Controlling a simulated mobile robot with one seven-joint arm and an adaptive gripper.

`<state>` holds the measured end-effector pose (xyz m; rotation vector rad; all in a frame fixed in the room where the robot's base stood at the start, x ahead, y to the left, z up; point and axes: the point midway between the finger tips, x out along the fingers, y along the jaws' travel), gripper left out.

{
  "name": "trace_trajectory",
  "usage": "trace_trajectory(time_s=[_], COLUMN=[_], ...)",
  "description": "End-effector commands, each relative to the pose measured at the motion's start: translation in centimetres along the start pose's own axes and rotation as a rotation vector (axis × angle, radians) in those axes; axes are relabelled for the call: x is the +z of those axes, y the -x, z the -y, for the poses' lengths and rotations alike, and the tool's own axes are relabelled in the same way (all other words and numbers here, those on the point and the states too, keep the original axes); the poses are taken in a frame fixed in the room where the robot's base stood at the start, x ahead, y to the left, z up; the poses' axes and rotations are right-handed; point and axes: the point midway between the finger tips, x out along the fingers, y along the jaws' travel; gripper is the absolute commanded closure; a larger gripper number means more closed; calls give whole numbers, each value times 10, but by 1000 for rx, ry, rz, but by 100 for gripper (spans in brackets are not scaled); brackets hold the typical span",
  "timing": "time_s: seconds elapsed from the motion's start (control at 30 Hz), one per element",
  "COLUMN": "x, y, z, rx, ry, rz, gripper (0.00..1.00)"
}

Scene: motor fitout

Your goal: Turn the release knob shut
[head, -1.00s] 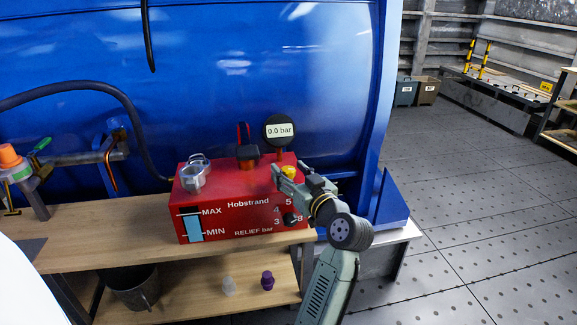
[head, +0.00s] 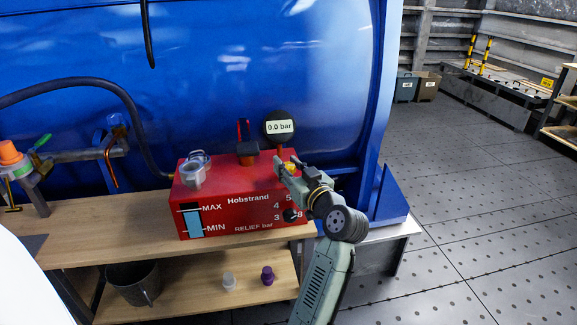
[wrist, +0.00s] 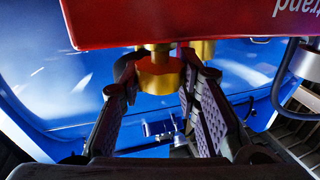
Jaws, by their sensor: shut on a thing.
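The red pump box (head: 235,195), marked Hobstrand, stands on the wooden bench. A yellow knob (head: 291,167) sits on its top right, partly hidden by my gripper (head: 289,170); I take it to be the release knob. In the wrist view, the box (wrist: 190,18) fills the top, and the brass-coloured knob (wrist: 160,78) sits between the two fingers of my gripper (wrist: 160,72). The fingers are shut on it from both sides. The knob's turn angle cannot be told.
A round gauge (head: 279,127) reading 0.0 bar stands behind the knob. A black relief dial (head: 292,215) is on the box front. A metal cap (head: 194,174) sits on the box's top left. The blue tank (head: 240,70) rises close behind.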

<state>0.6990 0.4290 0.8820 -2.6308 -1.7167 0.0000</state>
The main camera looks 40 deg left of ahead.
Motion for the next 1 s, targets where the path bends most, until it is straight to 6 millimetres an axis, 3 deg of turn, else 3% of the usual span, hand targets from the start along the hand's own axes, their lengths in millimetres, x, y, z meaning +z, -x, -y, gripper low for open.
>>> trace_trajectory(time_s=[0.17,0.57,1.0], x=[0,1,0], y=[0,0,-1], z=[0,1,4], rx=[0,77,434], ry=[0,3,3], rz=[0,2,-1], gripper=[98,98,98])
